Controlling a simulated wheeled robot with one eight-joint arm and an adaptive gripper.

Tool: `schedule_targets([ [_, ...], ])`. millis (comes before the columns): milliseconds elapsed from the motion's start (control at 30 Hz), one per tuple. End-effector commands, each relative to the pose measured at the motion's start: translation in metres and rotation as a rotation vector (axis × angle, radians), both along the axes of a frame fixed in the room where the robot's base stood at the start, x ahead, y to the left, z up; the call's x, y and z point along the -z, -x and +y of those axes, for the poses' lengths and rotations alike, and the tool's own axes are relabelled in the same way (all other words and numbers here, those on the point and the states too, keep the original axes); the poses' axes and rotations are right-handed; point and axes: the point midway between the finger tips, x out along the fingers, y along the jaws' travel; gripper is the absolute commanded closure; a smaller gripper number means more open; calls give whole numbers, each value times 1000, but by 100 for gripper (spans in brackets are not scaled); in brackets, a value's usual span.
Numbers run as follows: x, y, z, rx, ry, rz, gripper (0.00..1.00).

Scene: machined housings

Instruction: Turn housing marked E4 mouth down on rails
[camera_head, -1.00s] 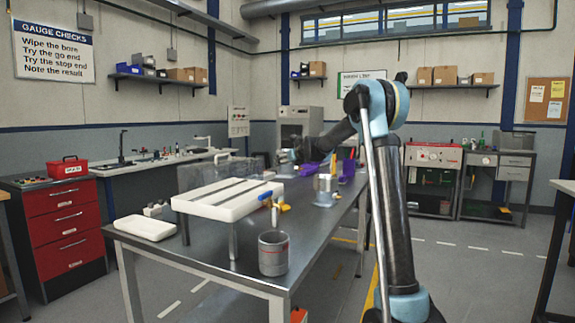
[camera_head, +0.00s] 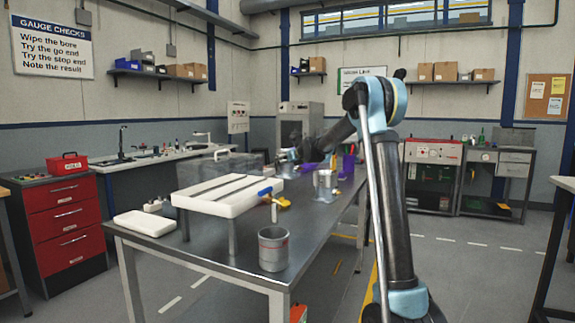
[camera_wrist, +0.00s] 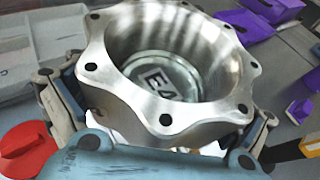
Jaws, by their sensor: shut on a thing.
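My gripper (camera_wrist: 155,115) is shut on a bright metal housing (camera_wrist: 120,88) with a scalloped, bolt-holed flange. One finger is on each side of it in the wrist view. The housing's open mouth faces the wrist camera, and the mark E4 (camera_wrist: 158,80) shows on the floor of its bore. In the head view my gripper (camera_head: 290,153) is over the far part of the bench; the housing is too small to make out there. A white raised stand with long dark slots (camera_head: 205,203), seemingly the rails, is nearer, to the left.
A grey cup (camera_head: 273,250) stands at the bench's (camera_head: 200,250) near edge. A white pad (camera_head: 145,223) lies at left. A blue-handled tool (camera_head: 266,191) is beside the stand. Metal parts (camera_head: 325,187) stand on the right. Purple bins (camera_wrist: 245,22) and a red round thing (camera_wrist: 25,148) are near the gripper.

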Motion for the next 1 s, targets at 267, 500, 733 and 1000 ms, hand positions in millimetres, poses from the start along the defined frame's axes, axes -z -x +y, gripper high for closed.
schedule_targets([
  [267,2,0,0,0,-1,-1,63],
  [500,2,0,0,0,-1,-1,0],
  [733,3,0,0,0,-1,-1,0],
  [1000,0,5,-4,0,0,0,0],
])
